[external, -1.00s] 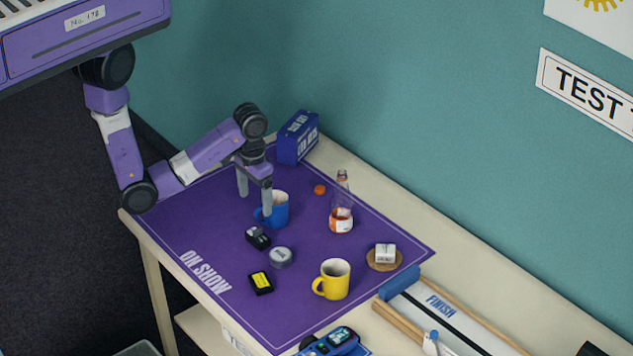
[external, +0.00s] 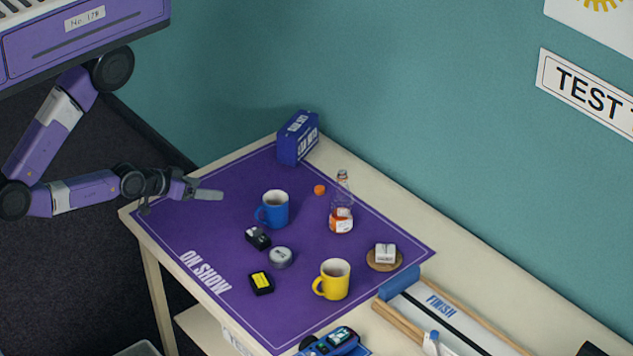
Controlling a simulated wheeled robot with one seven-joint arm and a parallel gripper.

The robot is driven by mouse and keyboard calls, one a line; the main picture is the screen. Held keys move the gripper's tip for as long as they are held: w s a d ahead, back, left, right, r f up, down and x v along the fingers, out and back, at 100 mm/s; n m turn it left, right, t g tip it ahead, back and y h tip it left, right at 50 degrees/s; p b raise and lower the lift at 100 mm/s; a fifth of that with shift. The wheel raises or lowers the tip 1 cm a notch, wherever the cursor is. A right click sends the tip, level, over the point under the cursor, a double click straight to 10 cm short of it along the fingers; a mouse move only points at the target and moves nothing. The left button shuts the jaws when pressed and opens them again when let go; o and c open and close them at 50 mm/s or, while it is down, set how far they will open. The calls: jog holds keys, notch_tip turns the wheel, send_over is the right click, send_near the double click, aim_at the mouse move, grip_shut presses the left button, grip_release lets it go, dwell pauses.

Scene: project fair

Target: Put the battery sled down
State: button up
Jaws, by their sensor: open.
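My gripper (external: 207,195) is open and empty, over the far-left part of the purple mat (external: 225,225), left of the blue mug. Its fingers point right, and nothing is between them. Two small dark blocks lie on the mat: a black one with a pale top piece (external: 258,237) just in front of the blue mug, and a black one with a yellow label (external: 261,282) nearer the front. I cannot tell for sure which is the battery sled. Both are clear of my gripper.
The blue mug (external: 272,210), a bottle (external: 341,215), an orange cap (external: 320,190), a grey round tin (external: 281,257) and a yellow mug (external: 334,279) stand on the mat. A blue box (external: 298,138) is at the back. A white block (external: 385,253) sits on a round coaster.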

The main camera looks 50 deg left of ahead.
aim_at(253, 236)
jog(key=shift+o, duration=0.4)
jog(key=s+a+r+t, duration=0.1)
jog(key=s+a+r, duration=0.1)
jog(key=r, duration=0.3)
jog(key=s+a+r+m+t, duration=0.1)
jog(key=s+a+r+t, duration=0.1)
jog(key=r, duration=0.3)
jog(key=shift+s+a+r+m+y, duration=0.3)
jog(key=shift+s+a+r, duration=0.1)
jog(key=shift+a, duration=0.1)
jog(key=shift+f, duration=0.15)
